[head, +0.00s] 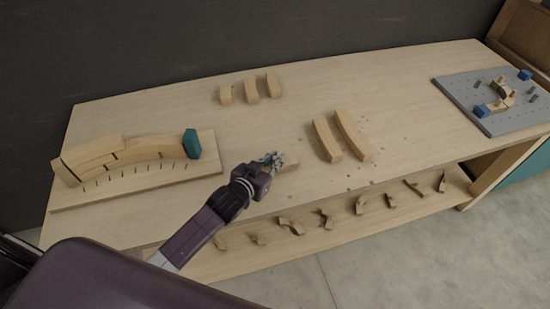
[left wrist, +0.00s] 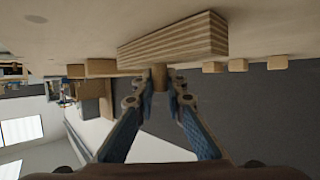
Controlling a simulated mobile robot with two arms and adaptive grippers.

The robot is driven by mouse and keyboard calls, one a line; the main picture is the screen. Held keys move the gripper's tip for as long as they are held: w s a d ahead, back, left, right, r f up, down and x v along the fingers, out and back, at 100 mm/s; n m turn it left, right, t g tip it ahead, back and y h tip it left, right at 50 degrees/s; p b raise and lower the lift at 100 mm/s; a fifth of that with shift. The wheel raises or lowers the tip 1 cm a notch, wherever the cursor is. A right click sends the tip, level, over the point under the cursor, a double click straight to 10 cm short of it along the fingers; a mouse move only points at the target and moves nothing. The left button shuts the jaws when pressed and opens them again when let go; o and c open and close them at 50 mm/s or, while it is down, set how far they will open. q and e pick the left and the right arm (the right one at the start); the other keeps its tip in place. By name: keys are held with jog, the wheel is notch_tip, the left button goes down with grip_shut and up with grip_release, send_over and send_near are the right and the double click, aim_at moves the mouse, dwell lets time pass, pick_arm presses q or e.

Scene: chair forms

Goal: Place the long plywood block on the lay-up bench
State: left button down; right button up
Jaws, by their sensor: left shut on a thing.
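My left gripper (head: 273,160) is over the front middle of the pale lay-up bench (head: 180,105). It is shut on a plywood block (head: 288,167) that is partly hidden by the fingers in the head view. In the left wrist view the block (left wrist: 175,42) shows a layered edge, and a short round peg (left wrist: 160,77) sits between the two fingertips (left wrist: 160,95). The block is at or just above the bench top; I cannot tell whether it touches. My right gripper is not in view.
Two long curved blocks (head: 327,140) lie right of my gripper, and three short blocks (head: 251,90) lie behind. A curved form (head: 130,155) with a teal block (head: 192,144) stands left. A grey pegboard (head: 475,105) lies right. Several small pieces (head: 290,226) are on the lower shelf.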

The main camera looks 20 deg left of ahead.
pick_arm(q)
jog(key=shift+f, duration=0.1)
jog(key=c, duration=2)
grip_release()
jog(key=shift+o, duration=0.2)
jog(key=b+v, duration=0.2)
jog(key=v, duration=1)
